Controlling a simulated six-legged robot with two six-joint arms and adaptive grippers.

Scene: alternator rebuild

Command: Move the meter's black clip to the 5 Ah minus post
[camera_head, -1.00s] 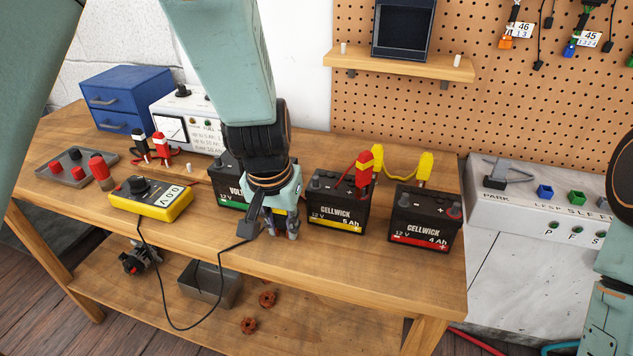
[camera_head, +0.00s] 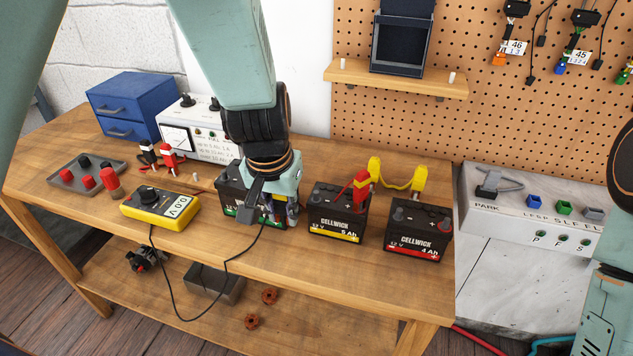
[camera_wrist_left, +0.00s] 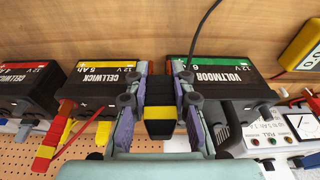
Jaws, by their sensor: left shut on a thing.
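My left gripper (camera_head: 283,217) is shut on the black clip (camera_wrist_left: 160,122), which has a yellow band and shows between the fingers in the left wrist view. In the head view the hand hides the clip. The gripper is between the green-striped Voltmoor battery (camera_head: 234,205) and the yellow-striped 5 Ah Cellwick battery (camera_head: 335,222). The 5 Ah minus post (camera_head: 320,187) looks bare, at the left of its top. A red clip (camera_head: 361,188) is at the battery's right side. The yellow meter (camera_head: 160,207) lies left; a black lead (camera_head: 157,275) loops from it towards the gripper.
A yellow jumper (camera_head: 395,185) runs behind the red clip towards the red-striped 4 Ah battery (camera_head: 418,232). A tray with red and black posts (camera_head: 60,183), a blue drawer box (camera_head: 130,105) and a white tester (camera_head: 190,125) stand left. The bench front (camera_head: 300,255) is clear.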

